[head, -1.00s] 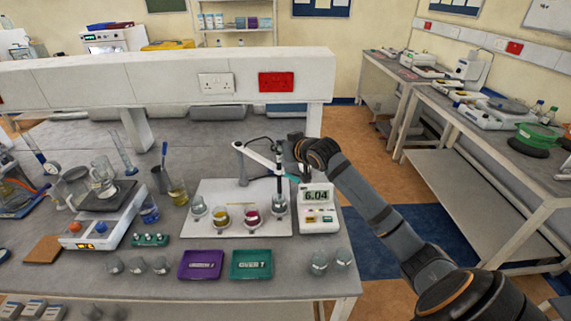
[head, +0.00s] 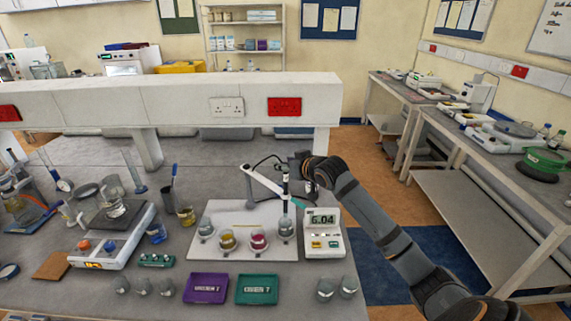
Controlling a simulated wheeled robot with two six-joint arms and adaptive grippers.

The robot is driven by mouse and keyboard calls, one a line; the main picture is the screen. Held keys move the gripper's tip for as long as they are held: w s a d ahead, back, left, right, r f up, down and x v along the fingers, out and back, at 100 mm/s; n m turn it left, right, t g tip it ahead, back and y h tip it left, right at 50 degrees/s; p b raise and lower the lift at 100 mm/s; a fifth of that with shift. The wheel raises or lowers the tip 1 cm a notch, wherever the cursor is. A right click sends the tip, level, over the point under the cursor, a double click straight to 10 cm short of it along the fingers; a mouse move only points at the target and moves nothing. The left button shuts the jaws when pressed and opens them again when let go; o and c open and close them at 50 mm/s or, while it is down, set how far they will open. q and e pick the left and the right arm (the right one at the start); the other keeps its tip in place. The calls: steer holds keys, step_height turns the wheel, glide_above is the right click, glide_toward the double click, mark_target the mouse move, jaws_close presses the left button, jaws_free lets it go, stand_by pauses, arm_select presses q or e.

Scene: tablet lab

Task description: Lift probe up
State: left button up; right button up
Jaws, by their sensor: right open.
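The probe (head: 285,188) hangs upright from the arm of a small stand (head: 262,180). Its lower end is in a clear beaker (head: 286,227) on a white board. The meter (head: 323,232) to the right of the beaker reads 6.04. My right gripper (head: 296,163) is open at the upper end of the probe, just right of and behind it. The small, dark jaws make it hard to tell whether they touch the probe. My left gripper is out of view.
Beakers with yellow (head: 228,241) and magenta liquid (head: 258,241) stand left of the probe's beaker. A purple tray (head: 206,288) and a green tray (head: 257,289) lie in front. Glassware crowds the bench's left side. A white raised shelf (head: 180,105) runs behind.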

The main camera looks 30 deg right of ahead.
step_height(320, 180, up, 10)
stand_by(0.3)
stand_by(0.4)
